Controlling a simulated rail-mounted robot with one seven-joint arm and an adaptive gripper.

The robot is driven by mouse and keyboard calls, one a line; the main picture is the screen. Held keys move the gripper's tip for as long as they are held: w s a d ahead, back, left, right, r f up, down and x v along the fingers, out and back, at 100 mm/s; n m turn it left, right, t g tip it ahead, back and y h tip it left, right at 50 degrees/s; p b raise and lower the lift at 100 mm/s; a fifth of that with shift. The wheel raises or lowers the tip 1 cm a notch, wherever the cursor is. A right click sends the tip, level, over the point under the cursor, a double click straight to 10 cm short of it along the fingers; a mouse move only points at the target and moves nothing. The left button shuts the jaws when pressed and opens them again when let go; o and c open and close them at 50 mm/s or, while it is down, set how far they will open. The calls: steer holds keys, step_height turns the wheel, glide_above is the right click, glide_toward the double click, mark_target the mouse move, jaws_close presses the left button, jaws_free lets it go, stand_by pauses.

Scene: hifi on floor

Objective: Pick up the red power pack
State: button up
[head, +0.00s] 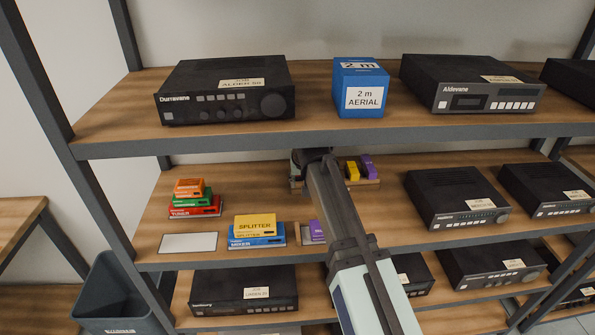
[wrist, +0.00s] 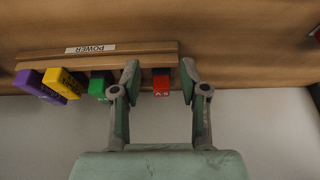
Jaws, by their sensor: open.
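The red power pack (wrist: 161,86) shows in the wrist view as a small red block with pale marking, by the edge of a wooden rack (wrist: 150,48) labelled POWER. My gripper (wrist: 160,68) is open, with one finger on each side of the red pack and visible gaps to it. I cannot tell how deep the fingers reach. In the head view the wooden rack (head: 371,184) is on the middle shelf, and my arm hides the red pack and the fingertips.
Green (wrist: 99,86), yellow (wrist: 62,83) and purple (wrist: 38,87) packs stand left of the gripper in the wrist view, the green one close to the left finger. The upper shelf (head: 110,125) overhangs. Stacked boxes (head: 258,234) sit left of my arm.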

steer(key=w, duration=0.3)
steer(key=w+a+p, duration=0.1)
steer(key=w, duration=0.2)
steer(key=w+p, duration=0.1)
steer(key=w, duration=0.3)
steer(key=shift+a+r, duration=0.1)
steer(key=shift+a, duration=0.25)
steer(key=shift+w+f+p, duration=0.2)
steer(key=shift+w+p, duration=0.1)
steer(key=shift+w, duration=0.05)
steer(key=shift+p+x, duration=0.6)
steer(key=shift+x, duration=1.75)
steer(key=shift+s, duration=0.15)
jaws_close()
